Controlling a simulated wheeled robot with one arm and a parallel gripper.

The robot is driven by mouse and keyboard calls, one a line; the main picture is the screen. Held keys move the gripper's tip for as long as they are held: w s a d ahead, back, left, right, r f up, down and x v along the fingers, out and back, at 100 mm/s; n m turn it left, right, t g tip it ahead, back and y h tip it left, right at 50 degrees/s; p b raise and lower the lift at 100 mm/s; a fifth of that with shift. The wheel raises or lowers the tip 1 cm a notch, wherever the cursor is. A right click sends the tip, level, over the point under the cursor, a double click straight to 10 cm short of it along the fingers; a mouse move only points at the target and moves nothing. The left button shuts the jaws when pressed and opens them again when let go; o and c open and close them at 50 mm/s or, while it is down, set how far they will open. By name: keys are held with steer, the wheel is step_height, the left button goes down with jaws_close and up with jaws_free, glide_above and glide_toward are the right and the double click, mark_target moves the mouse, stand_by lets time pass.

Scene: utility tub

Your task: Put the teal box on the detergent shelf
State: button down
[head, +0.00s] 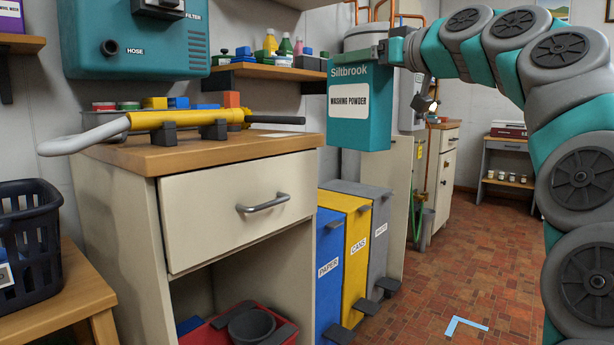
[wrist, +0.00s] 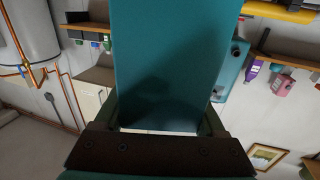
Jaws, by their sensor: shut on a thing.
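The teal box (head: 345,120), labelled Siltbrook washing powder, hangs upright in the air, held near its top right edge by my gripper (head: 385,52). In the wrist view the teal box (wrist: 160,60) fills the middle between my gripper's fingers (wrist: 165,118). No shelf is labelled as the detergent shelf. A wooden wall shelf (head: 22,45) at the far left carries a purple box (head: 10,17); in the wrist view a purple container (wrist: 252,70) and a pink one (wrist: 282,86) show upside down on a shelf. Another wall shelf (head: 262,72) carries several small bottles and blocks.
A dark basket (head: 28,240) is at left. The floor at right is open.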

steer(key=w+d+f+m+t+h, duration=0.1)
steer(key=w+d+f+m+h, duration=0.15)
steer(key=w+f, duration=0.5)
steer(key=w+d+f+m+t+h, duration=0.1)
steer(key=w+d+f+h, duration=0.25)
steer(key=f, duration=0.65)
steer(key=w+d+f+m+t+h, duration=0.1)
steer(key=w+d+f+m+h, duration=0.15)
steer(key=w+f, duration=0.55)
step_height(320, 180, down, 16)
steer(key=d+m+h, duration=0.1)
steer(key=h, duration=0.1)
steer(key=s+a+f, duration=0.4)
steer(key=s+f, duration=0.1)
steer(key=f, duration=0.4)
step_height(320, 180, up, 13)
steer(key=p, duration=1.2)
steer(key=shift+w, duration=0.3)
steer(key=shift+f, duration=0.1)
